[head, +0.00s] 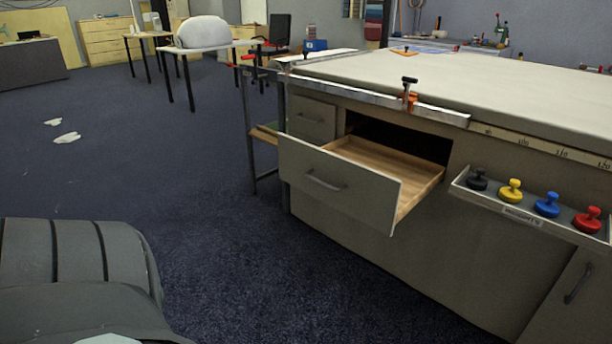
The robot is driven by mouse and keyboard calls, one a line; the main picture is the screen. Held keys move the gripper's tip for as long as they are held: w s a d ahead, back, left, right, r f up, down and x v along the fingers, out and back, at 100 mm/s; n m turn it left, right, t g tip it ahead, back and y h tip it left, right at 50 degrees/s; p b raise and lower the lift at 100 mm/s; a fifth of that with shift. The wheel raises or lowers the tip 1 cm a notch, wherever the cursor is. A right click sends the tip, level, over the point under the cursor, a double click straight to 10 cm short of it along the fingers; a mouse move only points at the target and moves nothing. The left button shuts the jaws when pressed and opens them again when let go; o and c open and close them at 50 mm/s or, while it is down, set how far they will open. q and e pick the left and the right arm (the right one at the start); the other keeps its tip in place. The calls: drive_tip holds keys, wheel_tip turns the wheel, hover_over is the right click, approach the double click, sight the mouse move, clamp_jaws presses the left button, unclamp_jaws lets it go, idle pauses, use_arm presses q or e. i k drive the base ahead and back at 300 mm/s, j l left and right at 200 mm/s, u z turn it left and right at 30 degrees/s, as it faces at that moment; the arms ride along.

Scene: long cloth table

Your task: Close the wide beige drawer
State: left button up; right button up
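The wide beige drawer (338,190) is pulled well out from the front of the long cloth table (480,85). Its wooden inside (385,160) shows and looks empty. A dark curved handle (324,181) sits on its front panel. The dark slot behind the drawer is open to view. A large grey rounded part at the lower left seems to be my own arm. Neither of my grippers shows in the head view, and nothing touches the drawer.
A smaller shut drawer (312,119) is at the upper left of the wide one. A tray (520,208) with black, yellow, blue and red knobs juts out at right. A metal rail (380,93) with a clamp runs along the table edge. Dark carpet (230,255) before the drawer is clear.

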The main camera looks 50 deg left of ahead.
sight(376, 185)
drive_tip(key=u, duration=1.35)
